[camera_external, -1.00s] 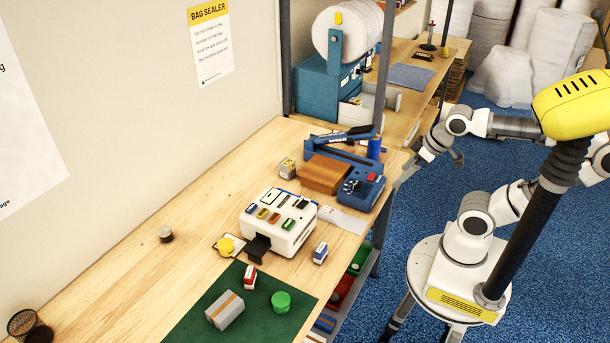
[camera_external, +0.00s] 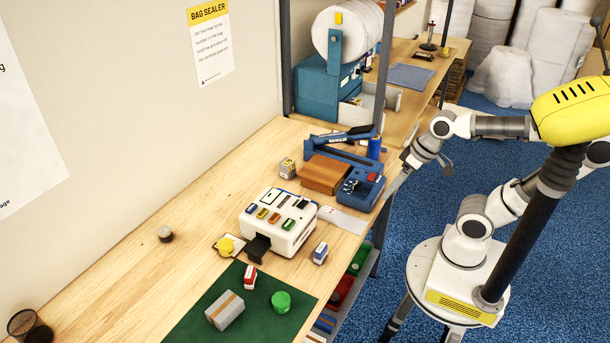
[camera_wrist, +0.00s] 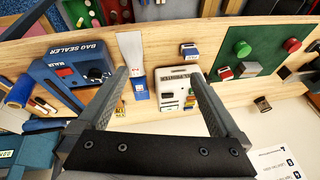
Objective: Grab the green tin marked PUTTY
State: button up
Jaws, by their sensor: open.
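A round green tin (camera_external: 281,302) stands on the green mat (camera_external: 190,325) near the table's front edge. It also shows on the mat in the wrist view (camera_wrist: 242,48), right of my fingers. No lettering on it can be read. My gripper (camera_wrist: 158,80) is open with nothing between its fingers. In the external view my gripper (camera_external: 425,165) is at the table's far right end, beyond the blue sealer and well apart from the tin.
A grey box (camera_external: 225,310) and a small red box (camera_external: 250,278) stand beside the tin. A white machine with coloured buttons (camera_external: 283,220), a small blue box (camera_external: 320,253) and the blue sealer (camera_external: 362,188) lie between gripper and tin.

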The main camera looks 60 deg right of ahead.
jog(key=w+a+f+m+g+y+b, duration=0.25)
jog(key=a+f+m+y, duration=0.2)
jog(key=a, duration=0.25)
jog(key=w+a+f+m+g+y+b, duration=0.1)
jog(key=w+a+f+m+y+b, duration=0.25)
jog(key=a+f, duration=0.35)
jog(key=m+t+y+b, duration=0.1)
jog(key=m+y+b, duration=0.25)
jog(key=m, duration=0.65)
send_near(275, 308)
jog(key=shift+t, duration=0.25)
jog(key=b+x, duration=0.1)
jog(key=x, duration=0.4)
jog(key=shift+s+d+f+b, duration=0.1)
jog(key=shift+f+b, duration=0.2)
jog(key=shift+b, duration=0.1)
jog(key=shift+r+b+x, duration=0.2)
jog(key=shift+b+x, duration=0.3)
jog(key=shift+x, duration=2.35)
jog(key=c, duration=1.5)
jog(key=shift+r, duration=0.1)
